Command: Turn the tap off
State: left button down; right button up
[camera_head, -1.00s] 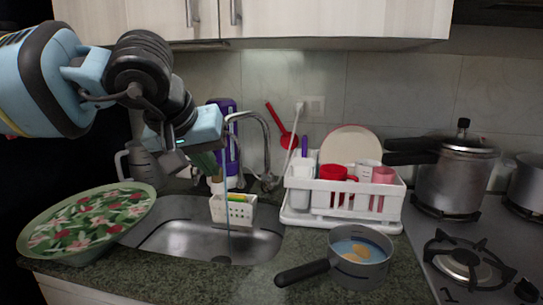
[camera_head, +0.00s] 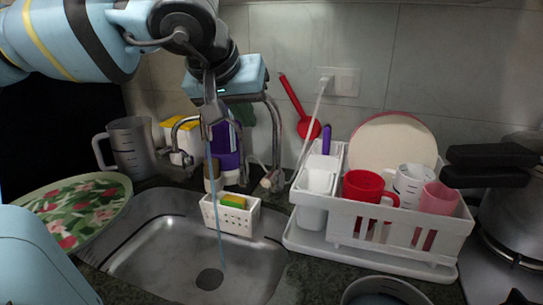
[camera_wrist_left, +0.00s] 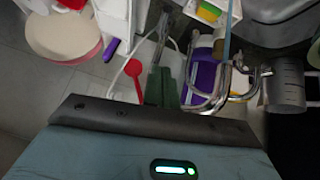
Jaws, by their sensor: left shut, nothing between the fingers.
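The chrome tap (camera_head: 275,120) rises behind the sink, and its curved spout is partly hidden behind my left arm. A thin blue stream of water (camera_head: 215,210) falls into the sink. My left gripper (camera_head: 244,114) is at the top of the spout, with its blue body over it and its dark green fingers partly hidden. In the left wrist view my fingers (camera_wrist_left: 164,72) are together and empty, beside the tap's chrome tubing (camera_wrist_left: 217,104). Contact cannot be made out. The tap's lever is not clear. My right gripper is not in view.
A white sponge holder (camera_head: 232,217) is on the steel sink (camera_head: 140,262). A purple bottle (camera_head: 229,150) stands behind it. A white dish rack (camera_head: 345,228) is at the right, a patterned bowl (camera_head: 110,190) at the left, and a grey jug (camera_head: 130,148) behind the bowl.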

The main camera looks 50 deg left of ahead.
pick_arm(q)
jog(key=shift+s, duration=0.1)
send_over(264, 178)
jog(key=a, duration=0.1)
jog(key=f, duration=0.8)
jog(key=shift+w+b, duration=0.2)
jog(key=shift+b, duration=0.1)
jog(key=shift+d+f, duration=0.25)
jog(key=shift+f, duration=0.95)
jog(key=shift+s+d+f, duration=0.1)
jog(key=shift+d+f, duration=0.05)
jog(key=shift+f, duration=0.5)
jog(key=shift+s+d+f+b, duration=0.15)
jog(key=shift+s+f+b, duration=0.1)
jog(key=shift+f+b, duration=0.5)
jog(key=shift+s+d+f+b, duration=0.15)
jog(key=shift+s+f+b, duration=0.1)
jog(key=shift+b, duration=0.4)
jog(key=shift+s, duration=0.1)
